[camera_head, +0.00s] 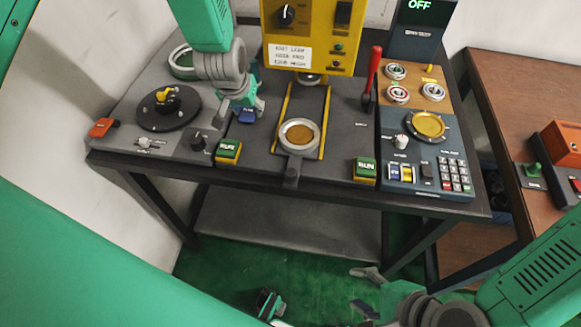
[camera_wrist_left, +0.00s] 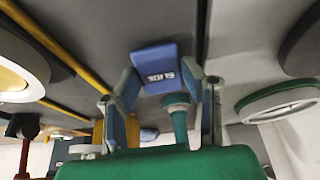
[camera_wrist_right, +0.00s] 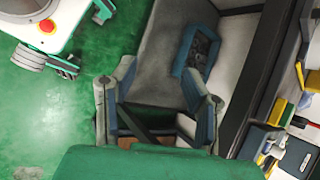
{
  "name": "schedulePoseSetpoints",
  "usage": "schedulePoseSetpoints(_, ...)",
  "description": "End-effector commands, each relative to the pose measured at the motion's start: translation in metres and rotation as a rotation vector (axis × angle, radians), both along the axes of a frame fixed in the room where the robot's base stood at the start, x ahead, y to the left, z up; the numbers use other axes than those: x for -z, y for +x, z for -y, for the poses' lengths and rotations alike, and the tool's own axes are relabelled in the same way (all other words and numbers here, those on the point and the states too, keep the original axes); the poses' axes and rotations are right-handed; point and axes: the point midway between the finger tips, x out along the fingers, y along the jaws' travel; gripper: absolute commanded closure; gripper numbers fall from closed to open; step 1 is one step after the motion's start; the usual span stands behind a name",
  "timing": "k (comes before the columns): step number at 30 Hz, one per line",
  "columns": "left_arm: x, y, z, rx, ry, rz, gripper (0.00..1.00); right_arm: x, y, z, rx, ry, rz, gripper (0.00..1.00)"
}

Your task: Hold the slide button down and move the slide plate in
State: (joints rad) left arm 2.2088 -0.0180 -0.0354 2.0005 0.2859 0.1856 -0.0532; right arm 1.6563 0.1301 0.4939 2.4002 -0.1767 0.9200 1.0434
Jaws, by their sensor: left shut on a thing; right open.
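The slide button is a blue block marked SLIDE (camera_head: 246,117) on the grey bench, left of the yellow rails. My left gripper (camera_head: 240,108) is down at it from above, shut on it, with a finger on either side in the left wrist view (camera_wrist_left: 160,88). How far the button is pressed cannot be told. The slide plate (camera_head: 292,172) is at the front end of the rails, near the bench edge. It carries a pale ring around a brown disc (camera_head: 299,136). My right gripper (camera_head: 365,290) is open and empty, low in front of the bench.
A yellow press housing (camera_head: 310,40) stands behind the rails. Green RUN buttons (camera_head: 228,150) (camera_head: 365,169) flank the slide. A red lever (camera_head: 373,72) rises to the right, beside a panel with bearings and a keypad (camera_head: 454,174). A black turntable (camera_head: 160,112) lies left.

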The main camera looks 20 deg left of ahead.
Motion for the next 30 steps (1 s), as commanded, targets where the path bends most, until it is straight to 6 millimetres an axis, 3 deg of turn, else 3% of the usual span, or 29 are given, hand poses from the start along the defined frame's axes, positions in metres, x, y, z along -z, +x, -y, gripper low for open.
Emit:
schedulePoseSetpoints(3, 0.003, -0.004, 0.002, 0.003, -0.004, -0.011, 0.91, -0.034, 0.020, -0.044, 0.242, 0.224, -0.107, 0.59)
schedulePoseSetpoints(6, 0.003, -0.004, 0.002, 0.003, -0.004, -0.011, 0.91, -0.065, 0.039, -0.070, 0.413, 0.400, -0.204, 0.59)
schedulePoseSetpoints(10, 0.003, -0.004, 0.002, 0.002, -0.003, -0.013, 0.91, -0.099, 0.059, -0.091, 0.577, 0.585, -0.317, 0.59)
schedulePoseSetpoints(15, 0.003, -0.005, 0.002, 0.002, -0.003, -0.014, 0.91, -0.125, 0.075, -0.102, 0.686, 0.724, -0.409, 0.59)
schedulePoseSetpoints(22, 0.004, -0.005, 0.002, 0.002, -0.004, -0.015, 0.91, -0.124, 0.087, -0.119, 0.710, 0.756, -0.432, 0.59)
schedulePoseSetpoints(30, 0.004, -0.006, 0.002, 0.002, -0.004, -0.016, 0.91, -0.103, 0.113, -0.162, 0.708, 0.754, -0.430, 0.59)
